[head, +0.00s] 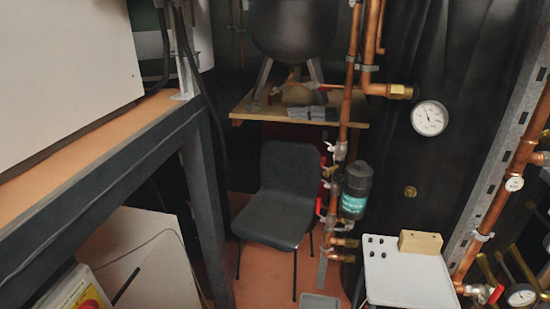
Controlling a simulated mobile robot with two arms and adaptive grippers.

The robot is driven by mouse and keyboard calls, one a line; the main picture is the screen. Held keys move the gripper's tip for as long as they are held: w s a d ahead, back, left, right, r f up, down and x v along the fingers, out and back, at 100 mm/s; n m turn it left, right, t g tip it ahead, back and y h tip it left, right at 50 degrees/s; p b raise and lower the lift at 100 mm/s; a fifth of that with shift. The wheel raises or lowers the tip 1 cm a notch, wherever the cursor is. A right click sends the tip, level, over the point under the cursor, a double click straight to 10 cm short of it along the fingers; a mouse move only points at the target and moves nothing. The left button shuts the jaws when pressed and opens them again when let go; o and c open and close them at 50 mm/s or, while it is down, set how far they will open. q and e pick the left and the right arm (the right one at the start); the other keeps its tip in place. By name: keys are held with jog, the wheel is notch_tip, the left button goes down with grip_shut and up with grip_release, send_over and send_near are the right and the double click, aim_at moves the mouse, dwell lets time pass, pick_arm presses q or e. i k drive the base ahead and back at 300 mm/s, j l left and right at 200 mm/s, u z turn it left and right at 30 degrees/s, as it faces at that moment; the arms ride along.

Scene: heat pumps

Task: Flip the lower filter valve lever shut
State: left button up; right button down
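The filter (355,190) is a dark canister with a teal label, mounted beside a vertical copper pipe right of the picture's middle. A small red lever (319,207) shows low on the pipework left of the filter, and appears to point roughly up and down. Its valve body is too small to make out clearly. Higher up, near the top of the filter, there is another fitting (337,151) with a pale lever-like part and some red near it. Neither of my grippers is in view.
A dark chair (277,198) stands just left of the filter pipework. A white-topped stand (408,278) with a wooden block (420,242) is at front right. A grey bin (320,301) sits below. A dark metal frame (205,200) fills the left. A gauge (429,118) hangs above.

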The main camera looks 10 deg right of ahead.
aim_at(321, 174)
jog(key=i+l+u, duration=0.65)
jog(key=i, duration=0.2)
